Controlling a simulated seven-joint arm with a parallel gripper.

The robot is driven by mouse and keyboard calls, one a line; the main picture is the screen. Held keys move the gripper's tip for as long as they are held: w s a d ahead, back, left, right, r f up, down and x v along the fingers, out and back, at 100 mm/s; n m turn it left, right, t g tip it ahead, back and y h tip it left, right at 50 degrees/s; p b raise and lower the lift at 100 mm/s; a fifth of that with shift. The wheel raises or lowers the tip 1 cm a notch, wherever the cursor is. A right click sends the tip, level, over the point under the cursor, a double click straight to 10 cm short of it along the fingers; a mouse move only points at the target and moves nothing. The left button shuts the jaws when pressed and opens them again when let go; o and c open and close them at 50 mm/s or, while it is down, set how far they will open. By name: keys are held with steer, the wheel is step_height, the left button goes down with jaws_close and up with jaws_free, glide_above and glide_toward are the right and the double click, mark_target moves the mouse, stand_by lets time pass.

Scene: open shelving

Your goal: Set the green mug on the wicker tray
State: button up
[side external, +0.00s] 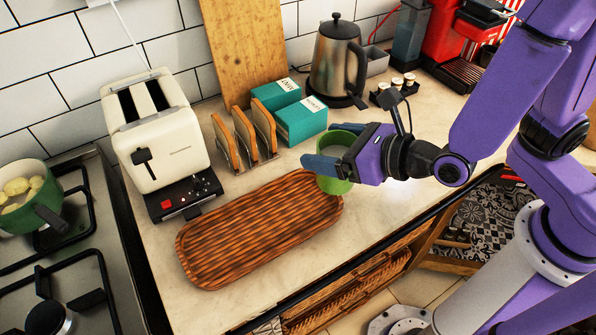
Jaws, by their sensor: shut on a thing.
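The green mug (338,183) is at the right end of the wicker tray, in the side external view. My gripper (325,150) comes in from the right and is shut on the mug, with its blue fingers at the mug's upper part. The wicker tray (240,236) is long, brown and round-cornered, and lies on the counter. The mug overlaps the tray's right end in the picture. I cannot tell whether its base touches the tray or is above it. The rest of the tray is empty.
A cream toaster (160,145) stands behind the tray's left end. A wooden rack (243,140), teal boxes (301,122) and a steel kettle (336,62) stand behind. A stove with a green pot (25,205) is at left. The counter's front edge runs close to the tray.

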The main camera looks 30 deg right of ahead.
mark_target(349, 184)
steer(key=shift+w+a+f, duration=0.6)
steer(key=shift+w+f, duration=0.15)
steer(key=shift+f, duration=0.8)
steer(key=shift+w+a+f, duration=0.65)
steer(key=shift+w+f, duration=0.15)
steer(key=shift+f, duration=0.75)
steer(key=shift+w+a+f, duration=0.6)
steer(key=shift+w+f, duration=0.15)
steer(key=shift+f, duration=0.8)
steer(key=shift+f, duration=0.1)
steer(key=o, duration=1.3)
steer(key=shift+f, duration=0.1)
steer(key=shift+c, duration=0.2)
steer(key=shift+s+d+r, duration=0.1)
steer(key=shift+s+r, duration=0.05)
steer(key=shift+r, duration=0.1)
steer(key=v, duration=1.1)
steer(key=shift+s+d+r, duration=0.1)
steer(key=shift+s+r, duration=0.05)
steer(key=shift+s, duration=0.1)
